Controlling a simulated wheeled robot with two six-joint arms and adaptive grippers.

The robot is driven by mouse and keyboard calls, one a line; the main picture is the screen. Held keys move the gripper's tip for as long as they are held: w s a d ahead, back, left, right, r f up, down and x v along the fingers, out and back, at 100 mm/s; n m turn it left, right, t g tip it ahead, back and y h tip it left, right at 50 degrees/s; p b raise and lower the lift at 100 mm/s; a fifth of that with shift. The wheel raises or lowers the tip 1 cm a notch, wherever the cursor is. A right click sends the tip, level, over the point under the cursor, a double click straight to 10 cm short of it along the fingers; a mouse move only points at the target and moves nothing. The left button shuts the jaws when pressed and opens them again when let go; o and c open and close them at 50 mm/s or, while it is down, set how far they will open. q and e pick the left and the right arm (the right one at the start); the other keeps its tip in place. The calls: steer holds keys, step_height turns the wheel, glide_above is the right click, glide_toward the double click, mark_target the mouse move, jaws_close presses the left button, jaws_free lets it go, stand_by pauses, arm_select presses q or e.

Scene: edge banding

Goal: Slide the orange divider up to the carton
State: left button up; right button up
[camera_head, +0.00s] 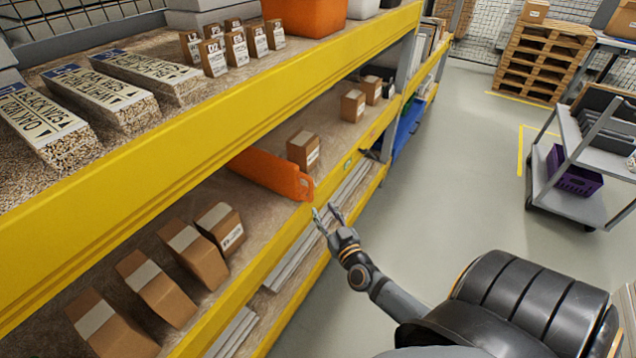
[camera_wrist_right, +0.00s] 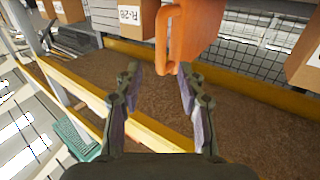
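The orange divider (camera_head: 268,172) stands on edge across the middle shelf, its slotted handle end at the front edge. A brown carton (camera_head: 303,150) stands just beyond it on the far side. My right gripper (camera_head: 325,212) is in the aisle just off the shelf's front edge, close to the handle. In the right wrist view, the fingers (camera_wrist_right: 160,82) are open with a clear gap between them. The handle of the divider (camera_wrist_right: 194,32) shows ahead of the fingertips, with no contact visible. A labelled carton (camera_wrist_right: 134,16) is left of it there. My left gripper is not in view.
Several cartons (camera_head: 196,252) stand on the near part of the same shelf. The yellow upper beam (camera_head: 215,115) hangs over the shelf. Two small cartons (camera_head: 353,106) are farther along. A trolley (camera_head: 575,195) stands across the clear aisle floor (camera_head: 455,170).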

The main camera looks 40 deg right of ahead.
mark_target(312, 191)
steer(key=w, duration=0.3)
steer(key=w+d+b, duration=0.1)
steer(key=w, duration=0.5)
steer(key=shift+w+d+r, duration=0.1)
steer(key=shift+d, duration=0.2)
steer(key=shift+w+d+r, duration=0.1)
steer(key=shift+w+r, duration=0.05)
steer(key=shift+w, duration=0.4)
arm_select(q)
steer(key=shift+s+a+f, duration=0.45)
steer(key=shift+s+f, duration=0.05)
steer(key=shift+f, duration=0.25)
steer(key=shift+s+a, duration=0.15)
arm_select(e)
jaws_close()
